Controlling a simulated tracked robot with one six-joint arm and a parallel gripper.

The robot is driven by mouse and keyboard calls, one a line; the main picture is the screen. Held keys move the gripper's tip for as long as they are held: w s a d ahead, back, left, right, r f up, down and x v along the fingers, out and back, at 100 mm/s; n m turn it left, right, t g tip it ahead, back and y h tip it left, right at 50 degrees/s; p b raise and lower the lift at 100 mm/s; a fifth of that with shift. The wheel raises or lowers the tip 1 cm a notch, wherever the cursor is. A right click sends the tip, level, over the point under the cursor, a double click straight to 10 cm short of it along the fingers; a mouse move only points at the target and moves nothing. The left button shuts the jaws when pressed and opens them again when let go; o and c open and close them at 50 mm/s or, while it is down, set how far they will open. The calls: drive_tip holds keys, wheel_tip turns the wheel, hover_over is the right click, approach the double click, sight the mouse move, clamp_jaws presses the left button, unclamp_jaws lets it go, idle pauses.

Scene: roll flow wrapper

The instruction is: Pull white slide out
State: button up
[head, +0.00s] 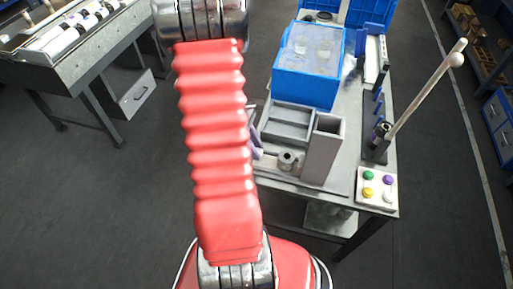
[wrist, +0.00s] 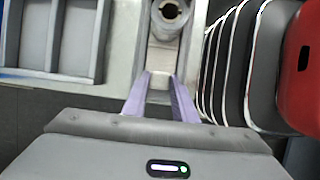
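The pale slide (head: 279,167) lies low at the front of the grey fixture, with a round metal piece (head: 287,160) on it. In the wrist view the slide (wrist: 162,56) runs from the top towards my gripper, with the round hollow piece (wrist: 170,14) at its far end. My gripper (wrist: 160,78) has two purple fingers standing apart, one on each side of the slide's near end. I cannot tell whether they touch it. In the head view, my red arm hides most of my gripper; a purple finger (head: 256,148) shows beside the fixture's left edge.
The grey fixture (head: 322,150) stands on a metal table, with a blue bin (head: 307,75) behind it. To the right are a button box (head: 377,189) and a tall lever (head: 425,95). A conveyor bench (head: 70,60) stands at left, with open floor between.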

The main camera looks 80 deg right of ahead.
drive_tip(key=o, duration=0.5)
drive_tip(key=shift+w, duration=0.15)
drive_tip(key=shift+c, duration=0.2)
drive_tip(key=shift+r, duration=0.1)
drive_tip(key=v, duration=1.3)
drive_tip(key=shift+w+r, duration=0.15)
drive_tip(key=shift+r, duration=0.1)
